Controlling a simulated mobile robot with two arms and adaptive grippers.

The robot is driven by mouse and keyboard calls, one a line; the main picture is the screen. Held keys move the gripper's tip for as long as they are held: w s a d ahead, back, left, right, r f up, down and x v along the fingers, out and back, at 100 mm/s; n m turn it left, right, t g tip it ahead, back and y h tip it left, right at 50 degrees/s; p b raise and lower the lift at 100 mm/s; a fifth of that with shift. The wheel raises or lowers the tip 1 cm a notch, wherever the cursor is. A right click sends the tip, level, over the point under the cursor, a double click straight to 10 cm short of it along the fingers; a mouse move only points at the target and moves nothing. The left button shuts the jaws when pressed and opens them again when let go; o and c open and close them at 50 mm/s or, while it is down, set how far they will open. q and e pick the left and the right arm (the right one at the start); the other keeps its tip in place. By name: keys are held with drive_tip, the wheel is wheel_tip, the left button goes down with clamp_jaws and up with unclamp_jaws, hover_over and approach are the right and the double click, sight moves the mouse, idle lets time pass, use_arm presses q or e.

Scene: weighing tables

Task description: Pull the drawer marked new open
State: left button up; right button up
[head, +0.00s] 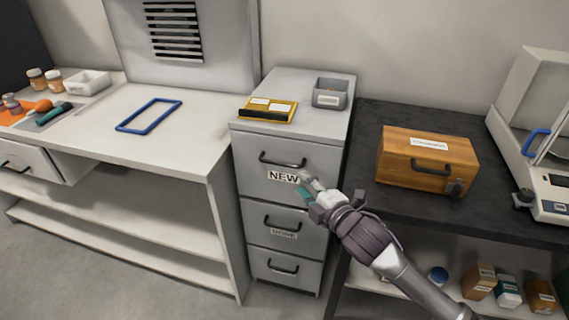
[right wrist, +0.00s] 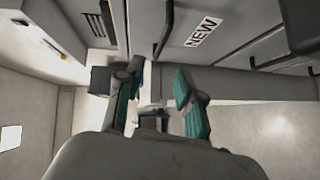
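The drawer marked NEW (head: 258,187) is the top drawer of a grey cabinet and looks shut. Its dark bar handle (head: 283,163) runs across the front above the NEW label (head: 283,176). In the right wrist view the handle (right wrist: 164,30) and label (right wrist: 203,32) show near the top. My right gripper (head: 307,188) is just right of and below the handle, in front of the drawer. In the wrist view its teal fingers (right wrist: 161,92) stand apart with nothing between them. My left gripper is not in view.
Below is a drawer marked DONE (head: 283,222) and another drawer (head: 283,267). A wooden box (head: 427,160) stands on the dark table to the right. Floor before the cabinet looks clear.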

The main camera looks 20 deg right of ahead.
sight(282, 165)
drive_tip(key=x, duration=1.3)
drive_tip(key=shift+s, duration=0.1)
drive_tip(key=shift+c, duration=0.3)
drive_tip(key=shift+d, duration=0.1)
clamp_jaws()
